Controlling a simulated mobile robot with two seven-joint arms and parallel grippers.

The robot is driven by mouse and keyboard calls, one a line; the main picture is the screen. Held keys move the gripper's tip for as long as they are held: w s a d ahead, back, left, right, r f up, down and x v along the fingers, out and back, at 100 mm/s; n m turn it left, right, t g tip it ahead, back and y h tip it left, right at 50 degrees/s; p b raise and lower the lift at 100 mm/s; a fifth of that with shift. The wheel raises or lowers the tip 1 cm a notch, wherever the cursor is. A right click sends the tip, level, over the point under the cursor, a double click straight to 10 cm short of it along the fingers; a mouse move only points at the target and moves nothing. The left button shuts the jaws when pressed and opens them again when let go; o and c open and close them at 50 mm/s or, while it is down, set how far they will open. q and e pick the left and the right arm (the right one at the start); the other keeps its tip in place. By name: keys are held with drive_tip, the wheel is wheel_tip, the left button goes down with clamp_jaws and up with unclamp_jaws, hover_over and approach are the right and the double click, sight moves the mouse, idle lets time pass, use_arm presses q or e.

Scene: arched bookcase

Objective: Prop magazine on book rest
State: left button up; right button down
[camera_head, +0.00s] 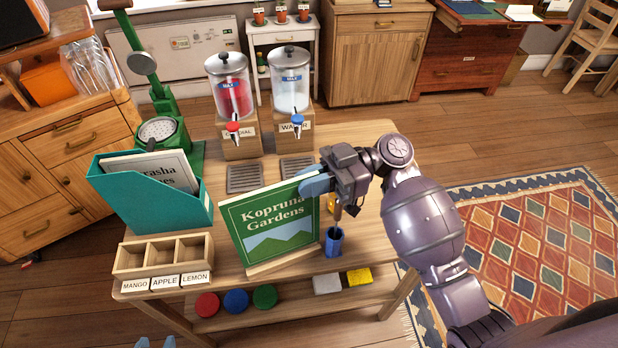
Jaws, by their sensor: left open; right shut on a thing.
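The green magazine (268,226), titled "Kopruna Gardens", stands nearly upright with its cover facing me. Its lower edge is at the pale wooden ledge of the book rest (283,262) near the table's front; I cannot tell if it bears on it. The magazine hides most of the rest. My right gripper (315,184) is shut on the magazine's upper right corner with its blue fingers. My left gripper (156,342) shows only its two blue fingertips at the bottom edge, apart and empty, away from the magazine.
A teal magazine file (150,205) holding another magazine and a three-part wooden box (163,256) stand left. A blue cup (333,242) with something in it stands close right of the magazine. Two drink dispensers (231,98) (291,92) stand behind. Coloured discs (236,300) lie on the lower shelf.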

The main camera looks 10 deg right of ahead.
use_arm(q)
drive_tip(key=shift+s+f, duration=0.1)
drive_tip(key=shift+f, duration=0.25)
use_arm(e)
drive_tip(key=shift+f, duration=0.3)
use_arm(q)
drive_tip(key=shift+r, duration=0.15)
use_arm(e)
drive_tip(key=shift+r, duration=0.25)
use_arm(q)
drive_tip(key=shift+w+r, duration=0.2)
drive_tip(key=shift+r, duration=0.2)
use_arm(e)
drive_tip(key=shift+r, duration=0.8)
use_arm(q)
drive_tip(key=shift+s+f+b, duration=0.2)
drive_tip(key=shift+f+b, duration=0.05)
drive_tip(key=shift+f, duration=0.25)
drive_tip(key=shift+s+f+b, duration=0.2)
drive_tip(key=shift+f+b, duration=0.05)
drive_tip(key=shift+f, duration=0.25)
idle(0.8)
drive_tip(key=shift+w, duration=0.1)
